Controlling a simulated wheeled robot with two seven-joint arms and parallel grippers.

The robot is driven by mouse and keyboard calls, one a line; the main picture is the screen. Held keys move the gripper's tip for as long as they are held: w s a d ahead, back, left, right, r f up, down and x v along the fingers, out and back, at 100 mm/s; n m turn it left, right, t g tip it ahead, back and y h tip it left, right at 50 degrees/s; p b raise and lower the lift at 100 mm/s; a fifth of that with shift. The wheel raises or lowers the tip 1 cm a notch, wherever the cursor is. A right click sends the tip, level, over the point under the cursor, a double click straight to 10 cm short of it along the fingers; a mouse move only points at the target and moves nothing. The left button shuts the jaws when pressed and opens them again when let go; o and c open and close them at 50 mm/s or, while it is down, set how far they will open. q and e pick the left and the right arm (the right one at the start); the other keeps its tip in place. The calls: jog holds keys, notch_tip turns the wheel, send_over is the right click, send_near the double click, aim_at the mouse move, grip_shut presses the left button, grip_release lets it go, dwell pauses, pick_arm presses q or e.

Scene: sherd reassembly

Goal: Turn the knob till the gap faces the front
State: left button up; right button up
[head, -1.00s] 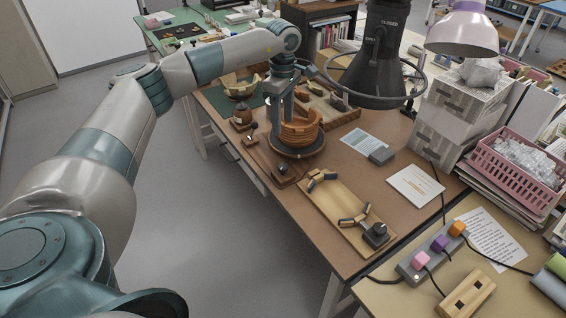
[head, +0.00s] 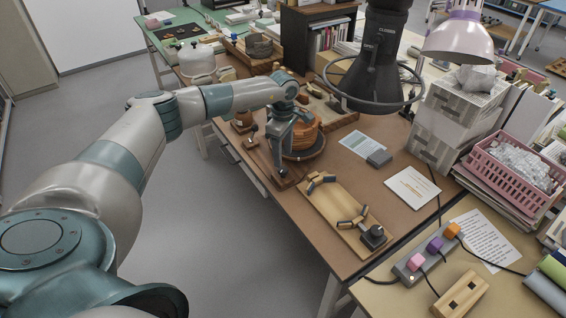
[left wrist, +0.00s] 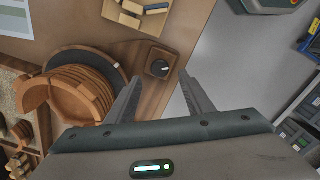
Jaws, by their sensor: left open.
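The knob (left wrist: 160,67) is small, round and black with a pale mark, set on a wooden base. In the left wrist view it appears between the fingertips of my open left gripper (left wrist: 160,78). In the head view my left gripper (head: 282,165) points down over the knob's place and mostly hides it. I cannot tell whether the fingers touch the knob. Beside it, a ringed terracotta vessel (left wrist: 88,88) stands on a dark round turntable (left wrist: 112,66). My arm partly covers the vessel in the head view; its gap's direction is unclear. My right gripper is out of view.
A wooden board (head: 330,205) with dark-banded pieces and a black-knobbed block (head: 373,237) lies nearer the front. A grey block (head: 379,158) and papers (head: 413,188) lie to the right. A black ringed device (head: 376,70) hangs over the table. Bare floor lies left.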

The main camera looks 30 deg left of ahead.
aim_at(283, 169)
pick_arm(q)
jog(key=shift+f+p, duration=0.6)
jog(key=shift+f, duration=2.45)
jog(key=shift+c, duration=0.6)
jog(key=c, duration=0.9)
